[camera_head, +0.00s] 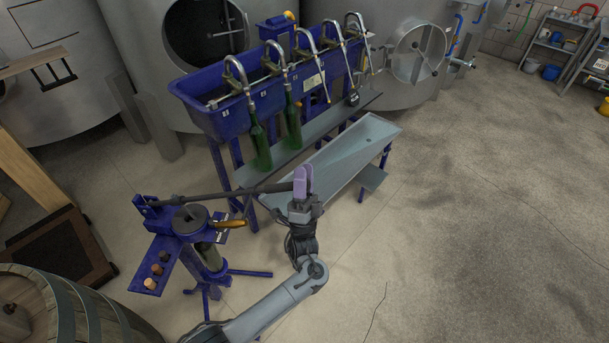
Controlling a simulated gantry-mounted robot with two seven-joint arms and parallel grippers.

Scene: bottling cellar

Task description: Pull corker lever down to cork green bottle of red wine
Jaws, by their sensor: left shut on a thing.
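The blue corker (172,247) stands at the lower left on splayed legs. Its long dark lever (240,190) runs from the pivot bracket at the left, over the corker's round top, to the right. My left gripper (302,180), with purple fingertips, is shut on the far end of the lever, which the fingers partly hide. A bottle (209,257) stands upright in the corker under the head. Its upper part is hidden, and its colour and contents are hard to make out. My right gripper is not in view.
Several corks (157,269) sit on the corker's side plate. An orange-handled part (230,223) sticks out by its head. A blue filler (215,118) with green bottles (260,145) and a metal trough (345,160) stands behind. A barrel (60,305) is at lower left. The right floor is clear.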

